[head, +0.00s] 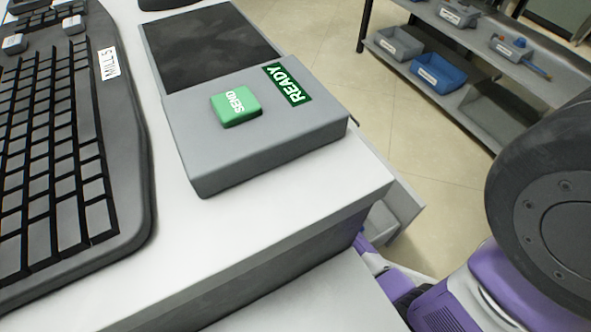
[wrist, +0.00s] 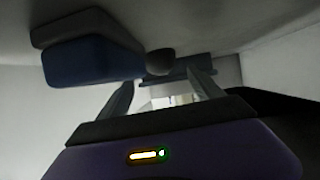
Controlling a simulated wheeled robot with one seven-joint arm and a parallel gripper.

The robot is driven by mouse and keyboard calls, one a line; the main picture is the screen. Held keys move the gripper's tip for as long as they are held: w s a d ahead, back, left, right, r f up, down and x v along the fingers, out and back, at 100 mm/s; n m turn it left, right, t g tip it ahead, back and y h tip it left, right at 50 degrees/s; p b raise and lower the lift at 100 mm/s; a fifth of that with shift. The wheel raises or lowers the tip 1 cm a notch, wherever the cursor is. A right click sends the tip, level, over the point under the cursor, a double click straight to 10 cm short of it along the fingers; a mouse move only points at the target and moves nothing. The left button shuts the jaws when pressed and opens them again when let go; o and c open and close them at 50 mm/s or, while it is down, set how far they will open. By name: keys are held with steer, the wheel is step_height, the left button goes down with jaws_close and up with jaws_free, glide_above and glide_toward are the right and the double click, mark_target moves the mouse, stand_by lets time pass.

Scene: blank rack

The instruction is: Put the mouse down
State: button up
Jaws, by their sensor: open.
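I cannot make out a mouse for certain in either view. In the wrist view my gripper (wrist: 163,92) is open, its two grey fingers spread apart. I see nothing held between them. A dark blue block (wrist: 90,60) hangs at the upper left, beyond the fingers, with a small dark rounded thing (wrist: 160,62) beside it; I cannot tell what either is. Pale walls surround the gripper. In the head view the gripper is hidden; my purple arm goes down beside the desk. A dark rounded thing at the top edge (head: 168,3) is cut off.
The white desk (head: 165,235) holds a black keyboard (head: 120,190) and a grey box (head: 250,150) with a green SEND button (head: 236,104) and READY label. A pale open drawer (head: 405,205) juts out below the desk's right edge. A rack with bins (head: 435,72) stands beyond clear floor.

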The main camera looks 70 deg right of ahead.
steer(key=v, duration=0.6)
steer(key=shift+s+a+r, duration=0.1)
steer(key=shift+a, duration=0.05)
stand_by(0.3)
